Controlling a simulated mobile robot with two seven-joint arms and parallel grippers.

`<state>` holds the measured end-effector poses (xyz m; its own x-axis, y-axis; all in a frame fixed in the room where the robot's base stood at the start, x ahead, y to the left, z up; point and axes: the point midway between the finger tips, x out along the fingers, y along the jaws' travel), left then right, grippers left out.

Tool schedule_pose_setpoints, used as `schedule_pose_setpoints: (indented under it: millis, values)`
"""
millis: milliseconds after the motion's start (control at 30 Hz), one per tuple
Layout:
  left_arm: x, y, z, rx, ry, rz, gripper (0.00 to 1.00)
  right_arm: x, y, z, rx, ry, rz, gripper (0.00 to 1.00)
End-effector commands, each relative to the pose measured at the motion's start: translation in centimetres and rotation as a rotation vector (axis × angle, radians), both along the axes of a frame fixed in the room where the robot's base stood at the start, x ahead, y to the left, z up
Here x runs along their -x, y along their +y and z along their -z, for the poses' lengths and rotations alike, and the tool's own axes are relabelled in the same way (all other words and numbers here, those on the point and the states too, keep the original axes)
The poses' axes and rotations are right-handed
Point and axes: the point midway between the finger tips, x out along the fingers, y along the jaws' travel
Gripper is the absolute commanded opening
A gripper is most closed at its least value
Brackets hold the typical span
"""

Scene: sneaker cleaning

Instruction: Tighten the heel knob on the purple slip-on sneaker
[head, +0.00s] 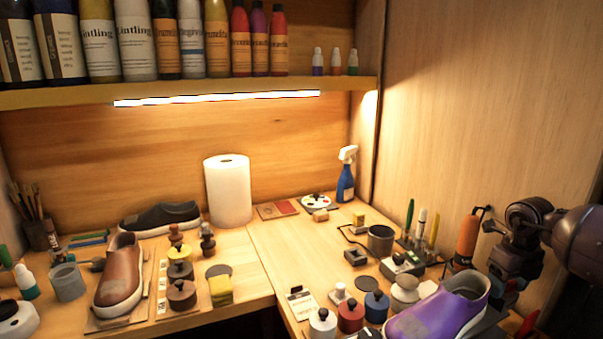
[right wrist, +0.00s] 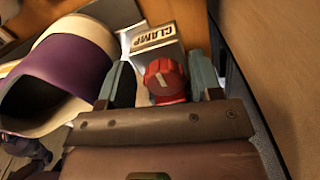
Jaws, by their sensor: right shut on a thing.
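The purple slip-on sneaker (head: 437,311) with a white sole and pale collar sits at the front right of the bench, partly cut off by the lower picture edge. In the right wrist view the sneaker (right wrist: 75,62) is at the left, beside a grey clamp block marked CLAMP (right wrist: 153,37). The red heel knob (right wrist: 165,78), with a pale line on its face, is on that clamp. My right gripper (right wrist: 163,84) has one teal finger on each side of the knob and is shut on it. In the head view the right gripper (head: 503,285) is beside the sneaker's heel. My left gripper is not in view.
An orange bottle (head: 467,238) stands close to my right arm. Knobbed jars, including a red one (head: 351,315), stand left of the sneaker. A wooden wall rises at the right.

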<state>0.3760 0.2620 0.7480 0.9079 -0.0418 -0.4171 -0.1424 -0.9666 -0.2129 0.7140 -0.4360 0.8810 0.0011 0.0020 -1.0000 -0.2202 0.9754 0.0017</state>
Motion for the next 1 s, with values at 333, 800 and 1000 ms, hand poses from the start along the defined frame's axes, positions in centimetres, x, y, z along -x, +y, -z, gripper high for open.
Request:
schedule_pose_setpoints:
  millis: [333,800,1000]
  values:
    - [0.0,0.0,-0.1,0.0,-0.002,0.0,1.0,-0.4,-0.7,-0.5,0.009,-0.017,0.026,0.38]
    - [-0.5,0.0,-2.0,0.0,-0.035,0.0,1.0,-0.3,-0.7,-0.6,0.008,-0.018,0.21,0.44]
    - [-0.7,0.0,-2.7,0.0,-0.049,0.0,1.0,-0.3,-0.7,-0.6,0.007,-0.016,0.294,0.46]
